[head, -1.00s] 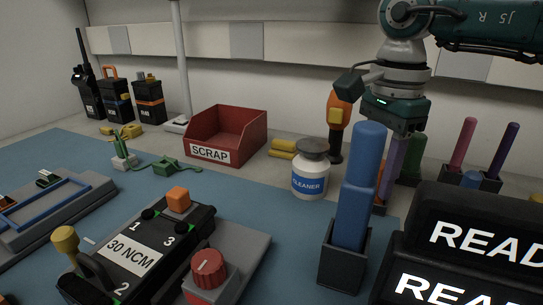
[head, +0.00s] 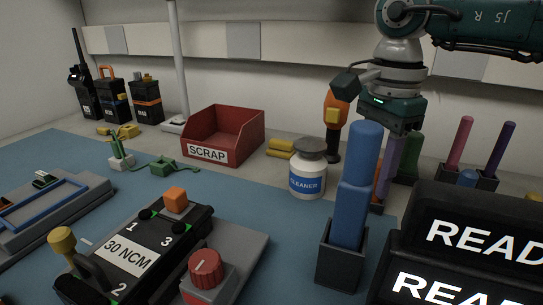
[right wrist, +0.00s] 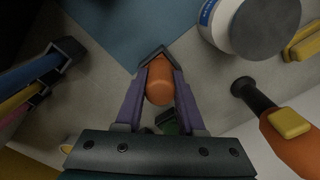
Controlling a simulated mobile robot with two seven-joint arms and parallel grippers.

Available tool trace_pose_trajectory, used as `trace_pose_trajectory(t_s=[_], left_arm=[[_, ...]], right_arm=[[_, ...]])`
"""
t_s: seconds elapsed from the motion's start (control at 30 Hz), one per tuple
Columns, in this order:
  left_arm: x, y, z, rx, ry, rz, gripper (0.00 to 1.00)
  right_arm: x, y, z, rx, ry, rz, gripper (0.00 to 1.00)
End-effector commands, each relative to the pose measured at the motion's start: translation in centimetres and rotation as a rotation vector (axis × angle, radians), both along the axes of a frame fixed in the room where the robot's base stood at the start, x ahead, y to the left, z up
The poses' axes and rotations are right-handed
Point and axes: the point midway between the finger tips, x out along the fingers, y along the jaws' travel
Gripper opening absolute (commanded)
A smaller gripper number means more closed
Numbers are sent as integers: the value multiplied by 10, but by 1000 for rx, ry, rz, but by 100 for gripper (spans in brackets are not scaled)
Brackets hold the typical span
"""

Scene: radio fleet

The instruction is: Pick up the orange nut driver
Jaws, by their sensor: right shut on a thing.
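The orange nut driver (right wrist: 160,82) stands upright in a small dark holder (right wrist: 150,55), seen from above in the right wrist view. My right gripper (right wrist: 160,88) is shut on its orange handle, with one purple finger on each side. In the head view, the right gripper (head: 391,160) points down behind a large blue driver (head: 354,185). That blue driver hides part of the orange handle and the holder. My left gripper is in neither current view.
The blue driver stands in a dark holder close in front. A white cleaner bottle (head: 307,177) and an orange power tool (head: 335,120) are to the left. Pink (head: 462,142) and purple (head: 500,147) drivers stand to the right. A red scrap bin (head: 225,132) is further back.

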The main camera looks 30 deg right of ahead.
Motion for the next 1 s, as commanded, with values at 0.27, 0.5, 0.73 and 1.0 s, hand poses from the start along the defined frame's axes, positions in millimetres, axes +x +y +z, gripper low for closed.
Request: trace_pose_trajectory(t_s=[0.27,0.5,0.73,1.0], left_arm=[[0,-2,1,-8,0,6,49],[0,-2,7,-8,0,6,49],[0,-2,11,-8,0,5,49],[0,0,12,-1,0,1,49]], right_arm=[[0,0,4,0,-2,0,0],[2,0,48,0,-6,1,0],[1,0,89,0,-3,0,0],[0,0,101,0,0,0,0]])
